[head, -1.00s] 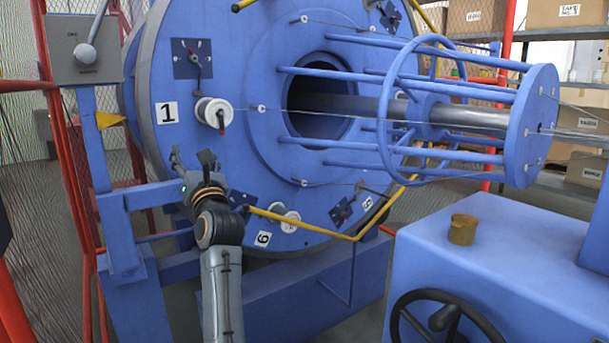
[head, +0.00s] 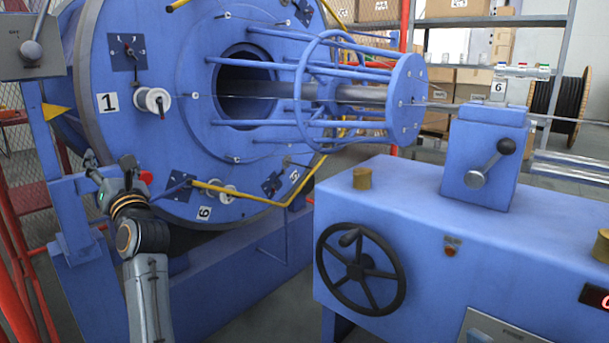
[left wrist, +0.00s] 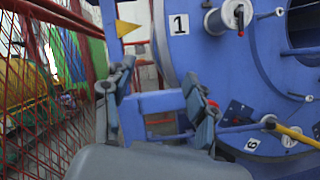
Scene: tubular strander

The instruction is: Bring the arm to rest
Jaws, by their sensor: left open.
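My left arm comes up from the bottom of the head view. Its left gripper (head: 108,170) is open and empty, in front of the lower left part of the large blue disc (head: 160,130). In the left wrist view, the fingers of the left gripper (left wrist: 160,95) stand apart with nothing between them. Beyond them are a blue frame bar and the disc marked 1 (left wrist: 179,24). I cannot tell how close the fingers are to the disc. My right gripper is not in view.
A yellow bent rod (head: 255,198) crosses the disc's lower front. A red mesh fence (left wrist: 45,110) stands at left in the left wrist view. A blue console (head: 440,245) with a black handwheel (head: 360,268) and a crank box (head: 485,155) stands at right.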

